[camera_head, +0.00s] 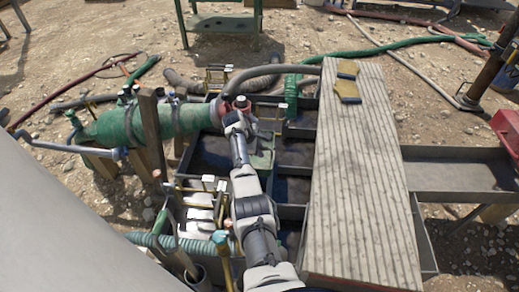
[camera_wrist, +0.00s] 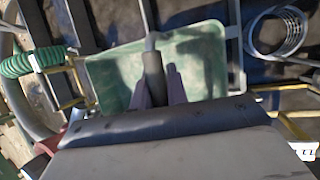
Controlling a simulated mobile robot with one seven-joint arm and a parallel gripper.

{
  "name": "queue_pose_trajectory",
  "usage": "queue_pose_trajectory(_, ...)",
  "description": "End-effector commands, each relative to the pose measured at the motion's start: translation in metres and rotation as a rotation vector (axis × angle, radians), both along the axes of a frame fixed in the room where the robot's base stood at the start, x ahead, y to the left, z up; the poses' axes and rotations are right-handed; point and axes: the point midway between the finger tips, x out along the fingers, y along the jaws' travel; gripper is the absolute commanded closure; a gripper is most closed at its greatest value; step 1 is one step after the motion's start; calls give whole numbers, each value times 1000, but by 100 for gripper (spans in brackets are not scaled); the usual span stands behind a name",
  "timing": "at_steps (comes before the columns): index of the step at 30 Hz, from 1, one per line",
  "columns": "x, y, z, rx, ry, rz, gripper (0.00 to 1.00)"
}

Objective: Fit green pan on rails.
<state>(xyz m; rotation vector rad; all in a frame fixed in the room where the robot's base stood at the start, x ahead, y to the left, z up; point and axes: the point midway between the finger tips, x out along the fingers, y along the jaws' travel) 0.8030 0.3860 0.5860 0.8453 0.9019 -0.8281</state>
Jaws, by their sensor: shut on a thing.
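The green pan (camera_wrist: 205,55) is a shallow tray that fills the upper middle of the wrist view. In the head view part of it (camera_head: 263,153) shows just right of my forearm, over the dark tank. My gripper (camera_wrist: 157,88) is shut on a dark grip (camera_wrist: 153,68) on a bent rod that reaches over the pan. Thin yellow rails (camera_wrist: 65,100) show left of the pan, and more yellow bars (camera_wrist: 285,87) show to its right. I cannot tell whether the pan touches them. My arm hides part of the pan in the head view.
A wide plank (camera_head: 360,180) with yellow gloves (camera_head: 347,88) on it crosses the tank's right side. A green cylinder (camera_head: 155,122) lies left. A metal coil (camera_wrist: 277,32) and a green hose (camera_wrist: 20,64) flank the pan. White-topped parts on yellow bars (camera_head: 203,183) stand at front left.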

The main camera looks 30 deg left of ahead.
Motion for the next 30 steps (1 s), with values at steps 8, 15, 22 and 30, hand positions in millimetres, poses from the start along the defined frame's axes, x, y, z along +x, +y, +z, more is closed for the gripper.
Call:
queue_pose_trajectory(8,1,1,-21,3,-3,0,100)
queue_pose_trajectory(15,1,1,-31,2,-2,-1,100)
queue_pose_trajectory(22,1,1,-30,2,-2,-1,100)
queue_pose_trajectory(30,1,1,-36,2,-2,0,100)
